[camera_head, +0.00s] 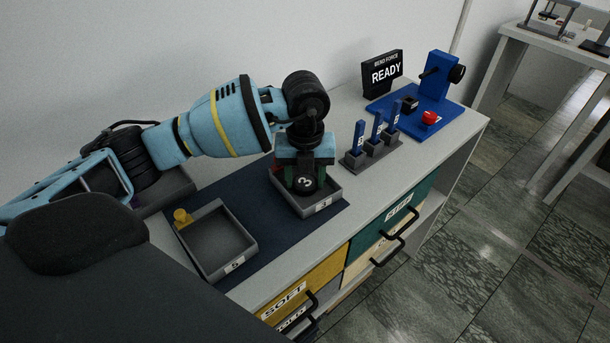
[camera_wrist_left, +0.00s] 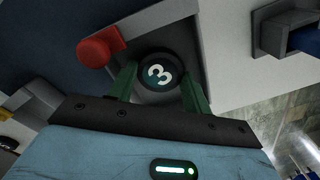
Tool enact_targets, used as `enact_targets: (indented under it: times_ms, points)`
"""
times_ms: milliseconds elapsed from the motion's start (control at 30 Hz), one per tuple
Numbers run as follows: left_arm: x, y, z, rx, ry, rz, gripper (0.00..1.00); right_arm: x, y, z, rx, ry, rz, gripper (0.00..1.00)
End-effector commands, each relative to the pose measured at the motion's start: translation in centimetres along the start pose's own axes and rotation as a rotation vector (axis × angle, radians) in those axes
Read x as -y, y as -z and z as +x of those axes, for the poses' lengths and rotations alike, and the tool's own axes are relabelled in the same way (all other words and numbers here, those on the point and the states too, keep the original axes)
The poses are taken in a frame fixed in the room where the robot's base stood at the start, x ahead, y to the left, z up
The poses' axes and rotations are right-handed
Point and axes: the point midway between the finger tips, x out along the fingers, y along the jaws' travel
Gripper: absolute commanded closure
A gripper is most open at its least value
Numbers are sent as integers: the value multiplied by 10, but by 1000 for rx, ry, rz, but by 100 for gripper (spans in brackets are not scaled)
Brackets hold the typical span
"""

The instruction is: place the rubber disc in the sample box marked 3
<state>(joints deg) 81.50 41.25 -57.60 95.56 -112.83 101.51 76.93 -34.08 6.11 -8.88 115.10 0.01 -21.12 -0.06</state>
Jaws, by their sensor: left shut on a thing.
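The rubber disc (camera_head: 306,183) is dark and round, with a white 3 on its face. It also shows in the left wrist view (camera_wrist_left: 160,73). My left gripper (camera_head: 304,178) points down, its green fingers on either side of the disc. It is shut on the disc in the left wrist view (camera_wrist_left: 160,88). The disc is within the outline of a grey open sample box (camera_head: 334,193) with a small front label that looks like a 3. Whether the disc touches the box floor cannot be told. My right gripper is not in view.
Another grey box (camera_head: 250,243) with a yellow knob (camera_head: 182,217) stands front left on a dark mat. A third tray (camera_head: 172,190) is partly behind my arm. Blue-handled pieces (camera_head: 375,130) in a rack, a blue device (camera_head: 437,80) and a READY sign (camera_head: 384,70) stand to the right.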

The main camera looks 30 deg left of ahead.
Motion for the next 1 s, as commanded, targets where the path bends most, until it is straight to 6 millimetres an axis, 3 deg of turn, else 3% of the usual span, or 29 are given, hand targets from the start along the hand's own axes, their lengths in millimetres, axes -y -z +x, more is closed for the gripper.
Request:
enact_targets:
  times_ms: [167, 200, 267, 667, 1000]
  points:
    - [0, 0, 4, -1, 0, 0, 73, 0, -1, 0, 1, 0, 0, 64]
    - [0, 0, 4, 0, 0, 0, 47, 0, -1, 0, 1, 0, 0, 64]
    - [0, 0, 3, 0, 0, 0, 42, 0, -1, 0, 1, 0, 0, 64]
    - [0, 0, -7, 1, 2, 0, 42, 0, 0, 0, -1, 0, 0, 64]
    - [1, 0, -71, 3, 4, 1, 42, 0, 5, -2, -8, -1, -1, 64]
